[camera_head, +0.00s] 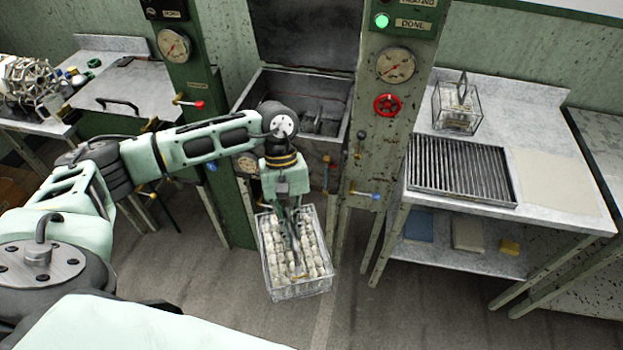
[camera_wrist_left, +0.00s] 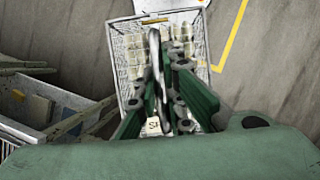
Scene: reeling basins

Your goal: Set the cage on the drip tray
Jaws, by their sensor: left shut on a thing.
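The cage (camera_head: 314,288) is a wire basket filled with rows of pale cocoons. My left gripper (camera_head: 294,238) is shut on its upright handle and holds it in the air above the floor, in front of the open basin. In the left wrist view the cage (camera_wrist_left: 118,60) hangs below the gripper (camera_wrist_left: 165,100), whose fingers close around the handle. A small tag hangs near the fingers. The drip tray (camera_head: 462,168) is a dark slatted grate on the right-hand table, to the right of the cage and apart from it. My right gripper is not in view.
A second, smaller wire cage (camera_head: 457,108) stands on the right table (camera_head: 535,125) behind the tray. A pale mat (camera_head: 553,180) lies to the tray's right.

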